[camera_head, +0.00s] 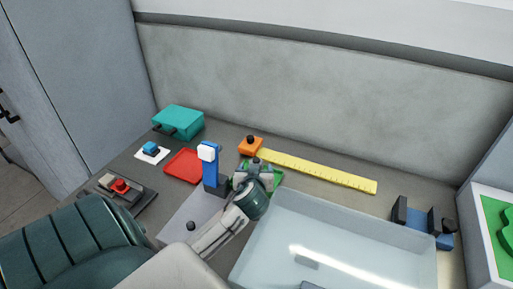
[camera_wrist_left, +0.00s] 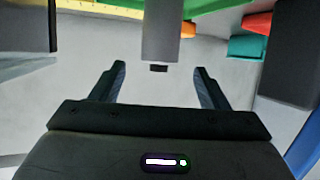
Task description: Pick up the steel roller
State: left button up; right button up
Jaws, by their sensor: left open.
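A plain grey bar-like piece with a small dark end, which looks like the steel roller (camera_wrist_left: 160,32), shows at the top middle of the left wrist view. It lies ahead of and between the fingertips of my left gripper (camera_wrist_left: 160,72), which is open with nothing between its fingers. In the head view my left gripper (camera_head: 254,172) is over a green piece (camera_head: 278,181), beside the blue post. The roller cannot be made out there, as the gripper and wrist cover that spot. My right gripper is not in view.
A blue post with a white top (camera_head: 207,152) stands close left of the gripper. A clear tray (camera_head: 250,245) lies to the right.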

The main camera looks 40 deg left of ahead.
aim_at(256, 159)
pick_arm(q)
jog(key=p+x, duration=0.2)
jog(key=x, duration=0.4)
jog(key=shift+w+a+f, duration=0.15)
jog(key=shift+w+a, duration=0.05)
jog(key=shift+w, duration=0.1)
jog(key=shift+w+a+f, duration=0.3)
jog(key=shift+w, duration=0.05)
jog(key=c, duration=1.3)
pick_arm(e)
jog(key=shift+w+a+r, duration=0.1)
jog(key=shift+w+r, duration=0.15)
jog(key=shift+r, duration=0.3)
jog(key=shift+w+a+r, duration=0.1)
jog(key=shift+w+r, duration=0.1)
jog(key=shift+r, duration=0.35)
